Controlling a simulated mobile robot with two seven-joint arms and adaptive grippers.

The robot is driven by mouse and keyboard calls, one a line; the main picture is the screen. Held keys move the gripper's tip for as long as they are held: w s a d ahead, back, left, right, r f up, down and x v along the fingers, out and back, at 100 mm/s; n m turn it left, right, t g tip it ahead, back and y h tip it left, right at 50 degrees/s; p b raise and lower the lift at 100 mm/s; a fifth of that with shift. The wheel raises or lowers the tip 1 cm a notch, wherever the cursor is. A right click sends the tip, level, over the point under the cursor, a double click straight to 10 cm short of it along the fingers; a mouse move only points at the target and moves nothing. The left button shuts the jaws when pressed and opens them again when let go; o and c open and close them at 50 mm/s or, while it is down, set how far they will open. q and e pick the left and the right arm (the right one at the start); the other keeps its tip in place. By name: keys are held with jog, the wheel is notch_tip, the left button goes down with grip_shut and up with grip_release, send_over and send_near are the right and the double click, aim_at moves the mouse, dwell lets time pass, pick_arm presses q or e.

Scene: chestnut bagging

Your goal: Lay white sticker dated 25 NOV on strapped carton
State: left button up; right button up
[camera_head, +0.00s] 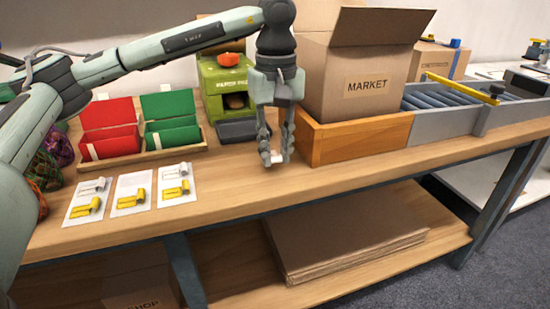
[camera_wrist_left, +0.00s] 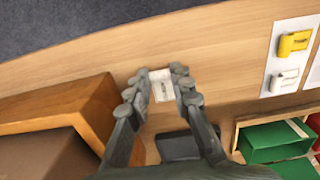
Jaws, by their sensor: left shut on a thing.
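My left gripper (camera_head: 276,155) is shut on a small white sticker (camera_head: 277,160), held at its fingertips above the wooden bench near the front edge. The wrist view shows the sticker (camera_wrist_left: 161,86) between both fingertips of the gripper (camera_wrist_left: 160,88); its print is too small to read. An open-flapped carton marked MARKET (camera_head: 362,88) stands in a wooden tray right of the gripper. Another carton (camera_head: 440,62) sits farther back on the right, partly hidden, with a yellow and blue tool on top. I cannot tell whether either carton is strapped. My right gripper is not in view.
Three white cards (camera_head: 131,205) with white and yellow pieces lie at the left of the bench (camera_head: 235,178). Red (camera_head: 108,130) and green (camera_head: 170,118) holders and a green machine (camera_head: 232,85) stand behind. The wooden tray (camera_head: 365,142) and grey roller conveyor (camera_head: 455,120) line the right.

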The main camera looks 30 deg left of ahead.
pick_arm(q)
jog(key=shift+f, duration=1.2)
jog(key=shift+f, duration=0.15)
jog(key=o, duration=0.7)
